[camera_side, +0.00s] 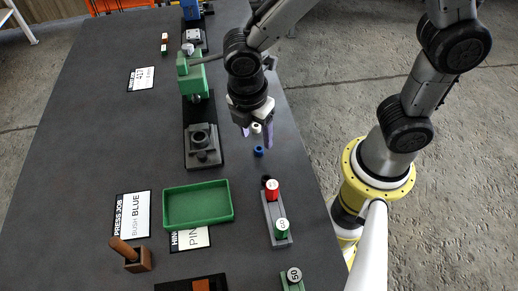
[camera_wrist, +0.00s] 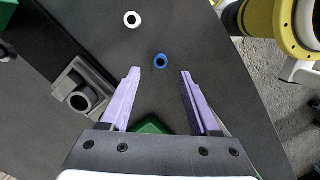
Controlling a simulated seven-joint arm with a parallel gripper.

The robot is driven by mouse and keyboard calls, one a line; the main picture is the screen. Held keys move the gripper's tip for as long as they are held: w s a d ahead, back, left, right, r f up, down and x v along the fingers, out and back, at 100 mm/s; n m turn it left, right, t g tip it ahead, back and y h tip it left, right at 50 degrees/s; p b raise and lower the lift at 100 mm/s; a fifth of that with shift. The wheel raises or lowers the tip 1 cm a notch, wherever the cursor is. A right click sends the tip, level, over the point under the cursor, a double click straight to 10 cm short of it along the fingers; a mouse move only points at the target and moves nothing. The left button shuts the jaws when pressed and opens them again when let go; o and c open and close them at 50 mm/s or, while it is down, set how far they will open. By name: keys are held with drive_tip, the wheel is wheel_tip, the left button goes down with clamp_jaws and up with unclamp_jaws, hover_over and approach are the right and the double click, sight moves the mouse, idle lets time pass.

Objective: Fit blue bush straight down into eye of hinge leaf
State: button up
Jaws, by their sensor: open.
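The blue bush (camera_side: 258,151) is a small ring on the dark table, near its right edge. It also shows in the wrist view (camera_wrist: 160,61), just beyond the fingertips and between their lines. The hinge leaf, which I take to be the grey part with an upright round eye (camera_side: 201,141), sits on a dark base plate left of the bush. Its open eye shows at left in the wrist view (camera_wrist: 80,101). My gripper (camera_side: 257,139) points down above the table near the bush. Its two purple fingers (camera_wrist: 160,72) are apart, with nothing between them.
A white bush (camera_side: 256,128) lies near the blue one. A green press (camera_side: 190,78) stands behind the leaf on the same base. A green tray (camera_side: 198,206), a grey holder (camera_side: 275,217) with red and green pieces, and a "BUSH BLUE" card (camera_side: 131,215) lie in front.

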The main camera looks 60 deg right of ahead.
sight(259, 149)
drive_tip(key=f, duration=0.2)
drive_tip(key=d+f, duration=0.1)
drive_tip(key=f, duration=0.2)
drive_tip(key=shift+f, duration=0.1)
clamp_jaws()
